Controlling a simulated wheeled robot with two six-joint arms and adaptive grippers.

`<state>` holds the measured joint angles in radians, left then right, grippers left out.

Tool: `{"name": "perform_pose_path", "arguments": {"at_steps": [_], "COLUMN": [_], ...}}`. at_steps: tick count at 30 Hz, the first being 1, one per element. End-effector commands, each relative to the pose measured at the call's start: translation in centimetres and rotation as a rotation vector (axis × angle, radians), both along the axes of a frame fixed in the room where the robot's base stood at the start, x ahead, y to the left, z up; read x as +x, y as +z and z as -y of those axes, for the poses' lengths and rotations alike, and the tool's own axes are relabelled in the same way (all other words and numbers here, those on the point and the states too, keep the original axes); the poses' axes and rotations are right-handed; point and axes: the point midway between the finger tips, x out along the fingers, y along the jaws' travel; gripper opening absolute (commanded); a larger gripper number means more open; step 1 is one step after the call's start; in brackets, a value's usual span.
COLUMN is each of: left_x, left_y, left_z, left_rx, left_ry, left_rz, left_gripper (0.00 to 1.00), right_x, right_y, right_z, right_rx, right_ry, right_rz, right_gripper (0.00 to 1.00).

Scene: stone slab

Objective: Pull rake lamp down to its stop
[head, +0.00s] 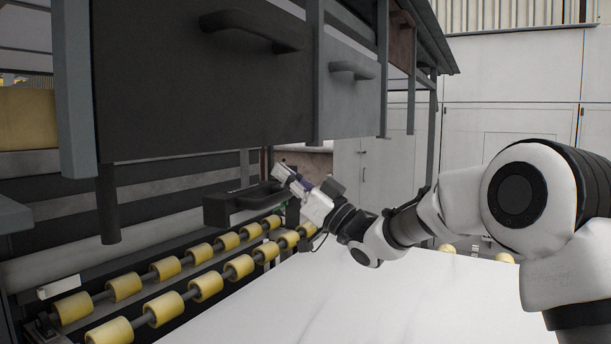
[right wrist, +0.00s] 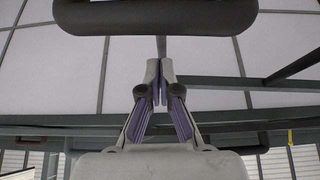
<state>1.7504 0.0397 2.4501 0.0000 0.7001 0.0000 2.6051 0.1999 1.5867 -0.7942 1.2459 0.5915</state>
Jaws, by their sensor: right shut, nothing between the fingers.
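The rake lamp appears to be the dark box-shaped fixture (head: 217,211) with a dark bar handle (head: 262,196) at its right, in the middle of the head view. A dark rounded bar (right wrist: 155,17), which looks like this handle, crosses the top of the right wrist view. My right gripper (head: 279,172) is at the handle's far right end, pointing up and left. In the right wrist view its fingers (right wrist: 158,73) are shut together with nothing between them, with a visible gap below the bar. My left gripper is not in view.
A pale slab (head: 340,300) lies below my right arm. Rows of yellow rollers (head: 205,287) run along its left. A large dark hooded panel (head: 200,85) with handles (head: 352,70) hangs above. A dark post (head: 108,205) hangs down at the left. White cabinets (head: 510,80) stand behind.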

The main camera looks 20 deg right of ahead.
Motion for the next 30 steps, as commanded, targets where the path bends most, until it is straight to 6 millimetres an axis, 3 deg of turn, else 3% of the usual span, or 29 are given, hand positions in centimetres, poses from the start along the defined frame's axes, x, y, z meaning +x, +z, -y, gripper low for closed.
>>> {"name": "perform_pose_path", "arguments": {"at_steps": [1,6,20,26,30], "left_x": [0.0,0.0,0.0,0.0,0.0], "left_y": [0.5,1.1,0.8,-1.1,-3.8], "left_z": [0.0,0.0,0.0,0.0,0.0], "left_rx": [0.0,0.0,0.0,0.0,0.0], "left_ry": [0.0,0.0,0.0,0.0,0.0], "left_rz": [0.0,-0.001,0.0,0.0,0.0], "left_gripper": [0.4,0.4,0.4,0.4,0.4], "right_x": [0.2,0.4,0.4,0.4,0.4], "right_y": [-1.3,-3.3,-4.1,-6.4,-9.6], "right_z": [0.1,-0.2,-0.2,-0.2,-0.2], "right_rx": [0.002,0.002,0.002,0.002,0.002], "right_ry": [-0.001,-0.001,-0.002,-0.001,-0.002], "right_rz": [-0.015,-0.009,-0.008,-0.009,-0.011], "right_gripper": [0.0,0.0,0.0,0.0,0.0]}}
